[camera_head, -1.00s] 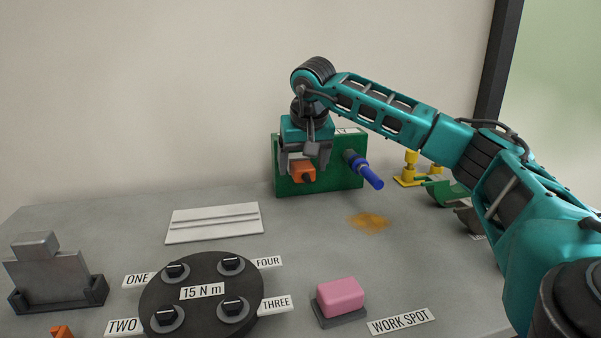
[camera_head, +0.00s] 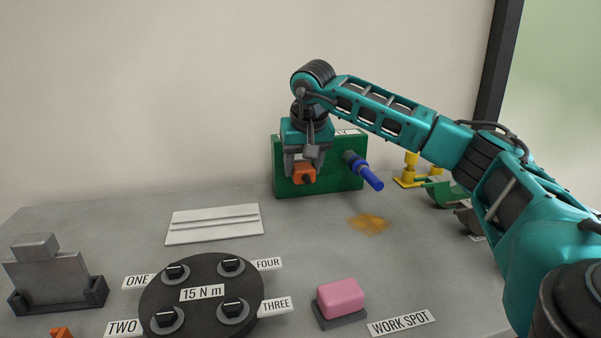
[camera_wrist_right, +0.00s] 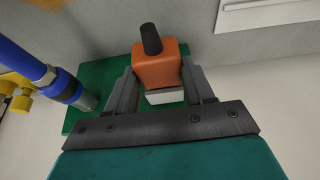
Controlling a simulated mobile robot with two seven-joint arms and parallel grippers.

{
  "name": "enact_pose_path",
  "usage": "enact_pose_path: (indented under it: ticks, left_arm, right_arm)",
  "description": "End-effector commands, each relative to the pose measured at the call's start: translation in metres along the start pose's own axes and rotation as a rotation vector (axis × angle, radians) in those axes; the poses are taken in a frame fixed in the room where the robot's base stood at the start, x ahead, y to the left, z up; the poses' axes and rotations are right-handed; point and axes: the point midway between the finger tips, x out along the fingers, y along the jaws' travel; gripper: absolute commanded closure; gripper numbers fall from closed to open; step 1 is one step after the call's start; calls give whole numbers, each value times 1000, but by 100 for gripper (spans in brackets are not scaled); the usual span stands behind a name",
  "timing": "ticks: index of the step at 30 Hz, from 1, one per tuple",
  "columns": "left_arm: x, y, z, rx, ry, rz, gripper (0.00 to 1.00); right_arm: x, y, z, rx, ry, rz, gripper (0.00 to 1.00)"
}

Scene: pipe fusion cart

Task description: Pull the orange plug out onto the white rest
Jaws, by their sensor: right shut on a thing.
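The orange plug (camera_head: 303,174) is at the left part of the green box (camera_head: 335,178), at the back of the table. In the right wrist view the plug (camera_wrist_right: 157,67) has a dark stub on its outer end and a pale block behind it. My right gripper (camera_head: 302,168) is shut on the plug, one finger on each side. The white rest (camera_head: 214,224), a flat plate with raised ribs, lies on the table left of the box and is empty. My left gripper is not in view.
A blue plug (camera_head: 368,174) juts from the green box right of my gripper. A black disc (camera_head: 201,295) with several knobs and a pink block (camera_head: 340,297) stand nearer. A grey metal stand (camera_head: 55,275) is at left. Yellow fittings (camera_head: 411,172) are at right.

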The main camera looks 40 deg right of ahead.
Motion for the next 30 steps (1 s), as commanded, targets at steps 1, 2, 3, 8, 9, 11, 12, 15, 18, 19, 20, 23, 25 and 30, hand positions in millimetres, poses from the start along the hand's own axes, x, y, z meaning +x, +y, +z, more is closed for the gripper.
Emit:
enact_pose_path:
  ticks: [1, 2, 3, 8, 9, 11, 12, 15, 18, 19, 20, 23, 25, 30]
  left_arm:
    - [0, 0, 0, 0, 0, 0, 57]
    - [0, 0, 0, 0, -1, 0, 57]
    - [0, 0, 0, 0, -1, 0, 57]
    - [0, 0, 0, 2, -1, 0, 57]
    - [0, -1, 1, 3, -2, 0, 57]
    - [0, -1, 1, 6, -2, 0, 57]
    - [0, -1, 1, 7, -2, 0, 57]
    - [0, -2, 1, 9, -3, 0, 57]
    - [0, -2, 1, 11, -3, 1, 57]
    - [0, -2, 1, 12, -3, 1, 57]
    - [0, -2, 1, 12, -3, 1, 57]
    - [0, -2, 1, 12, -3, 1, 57]
    - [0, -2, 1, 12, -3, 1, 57]
    - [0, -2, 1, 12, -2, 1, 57]
  right_arm:
    - [0, 0, 0, 0, 1, 0, 91]
    - [0, 0, 0, 0, 1, 0, 94]
    - [0, 0, 0, 0, 1, 0, 98]
    - [-1, 0, 0, 0, 2, -1, 100]
    - [-1, 0, 1, 0, 2, -1, 100]
    - [-2, 0, 3, 0, 1, -1, 100]
    - [-3, 0, 5, 0, 1, -1, 100]
    - [-4, 0, 9, -1, 1, -1, 100]
    - [-6, 0, 12, 0, 1, -1, 100]
    - [-6, 0, 13, 0, 1, 0, 100]
    - [-6, 0, 15, 0, 1, 0, 100]
    - [-8, 0, 18, 0, 1, 0, 100]
    - [-9, 0, 21, -1, 1, 0, 100]
    - [-12, 0, 27, 0, 1, -1, 100]
